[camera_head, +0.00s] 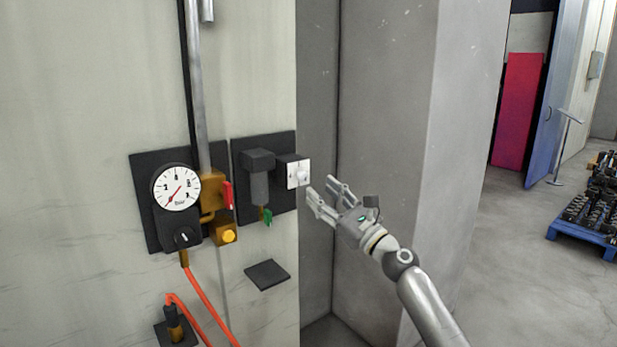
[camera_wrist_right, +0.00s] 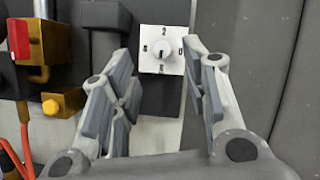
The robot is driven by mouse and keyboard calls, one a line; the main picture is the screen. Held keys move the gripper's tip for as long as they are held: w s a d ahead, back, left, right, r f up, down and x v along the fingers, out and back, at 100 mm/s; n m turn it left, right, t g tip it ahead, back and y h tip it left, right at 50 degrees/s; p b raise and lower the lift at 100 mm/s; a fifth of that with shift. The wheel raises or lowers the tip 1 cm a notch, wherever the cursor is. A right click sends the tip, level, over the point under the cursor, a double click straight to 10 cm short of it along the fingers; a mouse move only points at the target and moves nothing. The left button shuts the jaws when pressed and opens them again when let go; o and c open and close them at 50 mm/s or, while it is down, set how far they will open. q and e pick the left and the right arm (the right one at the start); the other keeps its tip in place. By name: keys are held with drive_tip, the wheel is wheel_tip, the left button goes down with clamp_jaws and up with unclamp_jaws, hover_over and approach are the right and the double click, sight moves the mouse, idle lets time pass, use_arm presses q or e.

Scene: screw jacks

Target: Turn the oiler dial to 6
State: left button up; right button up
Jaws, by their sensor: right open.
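The oiler dial (camera_head: 299,173) is a white square plate with a round white knob, on the right side of a dark wall-mounted unit. In the right wrist view the dial knob (camera_wrist_right: 160,55) shows between and beyond the fingers, with a 2 above it and other marks too small to read surely. My right gripper (camera_head: 330,193) is open and empty, to the right of the dial and apart from it. Its fingers (camera_wrist_right: 160,85) reach toward the dial in the wrist view. My left gripper is not in view.
A pressure gauge (camera_head: 177,187), a red lever (camera_head: 227,194) and a yellow button (camera_head: 228,236) are left of the dial. A green valve handle (camera_head: 267,217) hangs below the oiler unit. A grey wall (camera_head: 385,130) stands close on the right.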

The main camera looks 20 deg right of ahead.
sight(306, 179)
drive_tip(key=x, duration=0.3)
drive_tip(key=shift+w, duration=0.35)
drive_tip(key=shift+p+x, duration=0.3)
drive_tip(key=shift+x, duration=0.5)
drive_tip(key=shift+w+a, duration=0.15)
drive_tip(key=shift+w, duration=0.25)
drive_tip(key=shift+c, duration=0.6)
clamp_jaws()
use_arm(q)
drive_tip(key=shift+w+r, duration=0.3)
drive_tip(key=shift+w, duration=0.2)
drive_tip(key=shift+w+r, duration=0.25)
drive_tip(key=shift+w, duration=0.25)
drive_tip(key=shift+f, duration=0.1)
